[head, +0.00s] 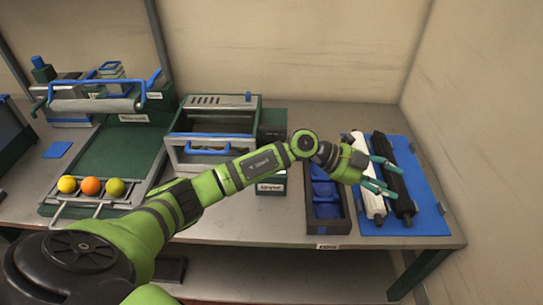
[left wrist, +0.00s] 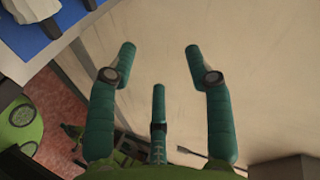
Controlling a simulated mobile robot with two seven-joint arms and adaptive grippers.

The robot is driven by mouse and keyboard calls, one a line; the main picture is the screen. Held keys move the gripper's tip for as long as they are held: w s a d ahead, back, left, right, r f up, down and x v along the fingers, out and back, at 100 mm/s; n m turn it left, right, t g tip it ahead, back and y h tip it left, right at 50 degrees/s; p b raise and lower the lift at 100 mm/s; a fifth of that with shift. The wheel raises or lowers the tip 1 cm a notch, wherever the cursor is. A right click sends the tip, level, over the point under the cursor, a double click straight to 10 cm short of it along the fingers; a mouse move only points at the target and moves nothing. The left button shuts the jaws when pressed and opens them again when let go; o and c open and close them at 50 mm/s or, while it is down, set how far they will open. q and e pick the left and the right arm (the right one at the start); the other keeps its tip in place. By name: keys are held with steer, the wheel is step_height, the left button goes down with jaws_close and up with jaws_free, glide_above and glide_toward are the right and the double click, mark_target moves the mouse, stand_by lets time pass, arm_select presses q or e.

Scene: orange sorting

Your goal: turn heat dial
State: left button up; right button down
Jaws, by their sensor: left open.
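I cannot make out a clearly marked heat dial in either view. A grey and green machine (head: 200,122) with a blue front handle stands at the back middle of the bench. A small blue knob (head: 248,97) is on its top right edge. My left arm crosses in front of the machine's lower right and the dark labelled box below. My left gripper (head: 385,175) is open and empty over the blue mat at the right, well away from the machine. Its spread teal fingers show in the left wrist view (left wrist: 160,55), facing a bare pale surface. My right gripper is not in view.
A white roller (head: 370,200) and black roller (head: 391,175) lie on the blue mat (head: 428,205). A dark bin (head: 327,226) with blue contents stands beside it. Left are a green tray (head: 115,150), a yellow fruit (head: 67,184), an orange (head: 90,186) and a green fruit (head: 115,187).

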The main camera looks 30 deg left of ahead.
arm_select(q)
steer(key=w+a+f+g+y, duration=0.1)
steer(key=a+f+y, duration=0.15)
steer(key=a, duration=0.35)
steer(key=w+a+f+g+y, duration=0.1)
steer(key=a+f+y, duration=0.1)
steer(key=a+y, duration=0.35)
steer(key=s+a+r+n+g+y, duration=0.1)
steer(key=a, duration=0.5)
steer(key=a+r+n+g+y, duration=0.1)
steer(key=a+n+y, duration=0.1)
steer(key=a, duration=0.4)
steer(key=s+a+r+n+g+y, duration=0.1)
steer(key=a, duration=0.6)
steer(key=shift+s+r+n+y, duration=0.1)
steer(key=shift+s+n+y, duration=0.2)
steer(key=shift+n, duration=0.1)
steer(key=shift+s+a, duration=0.15)
steer(key=shift+a, duration=0.1)
step_height(320, 180, down, 6)
steer(key=shift+r+p, duration=0.1)
steer(key=shift+p, duration=1)
steer(key=shift+d+f, duration=0.1)
steer(key=shift+f, duration=0.45)
steer(key=shift+c, duration=0.4)
jaws_close()
